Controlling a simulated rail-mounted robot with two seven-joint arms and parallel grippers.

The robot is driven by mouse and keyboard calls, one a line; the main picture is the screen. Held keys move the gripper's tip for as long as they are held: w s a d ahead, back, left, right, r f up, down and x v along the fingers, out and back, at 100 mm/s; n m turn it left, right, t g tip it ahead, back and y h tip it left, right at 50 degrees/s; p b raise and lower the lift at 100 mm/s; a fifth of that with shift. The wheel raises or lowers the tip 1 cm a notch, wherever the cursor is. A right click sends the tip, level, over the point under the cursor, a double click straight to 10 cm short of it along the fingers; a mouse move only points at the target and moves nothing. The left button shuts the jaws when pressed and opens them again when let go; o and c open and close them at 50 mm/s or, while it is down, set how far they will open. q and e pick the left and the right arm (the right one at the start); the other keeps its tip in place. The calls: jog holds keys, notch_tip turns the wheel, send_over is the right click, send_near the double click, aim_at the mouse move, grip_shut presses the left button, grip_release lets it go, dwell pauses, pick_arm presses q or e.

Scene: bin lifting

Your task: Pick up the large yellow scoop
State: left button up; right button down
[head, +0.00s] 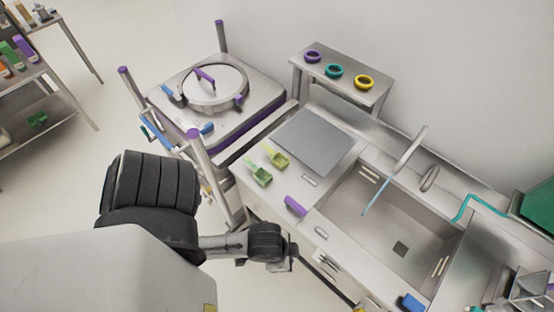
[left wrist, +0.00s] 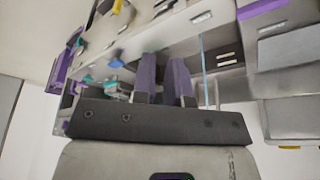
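Two scoops lie side by side on the steel counter in the head view. One is yellow-green (head: 278,158) and sits farther back; the other is greener (head: 260,174) and nearer the counter's front edge. Neither is a clear yellow, and their sizes look alike. My left arm reaches in from the left, its wrist low in front of the counter and apart from both scoops. In the left wrist view my left gripper (left wrist: 163,70) shows two purple fingers with an empty gap between them. My right gripper is not in view.
A grey board (head: 316,141) lies behind the scoops, with a sink (head: 385,215) to the right. A purple object (head: 295,206) is at the counter's front edge. A steel machine with a round lid (head: 215,88) stands back left. A raised shelf (head: 345,85) holds three coloured rings.

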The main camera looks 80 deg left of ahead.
pick_arm(q)
jog(key=o, duration=1.4)
jog(key=shift+o, duration=0.2)
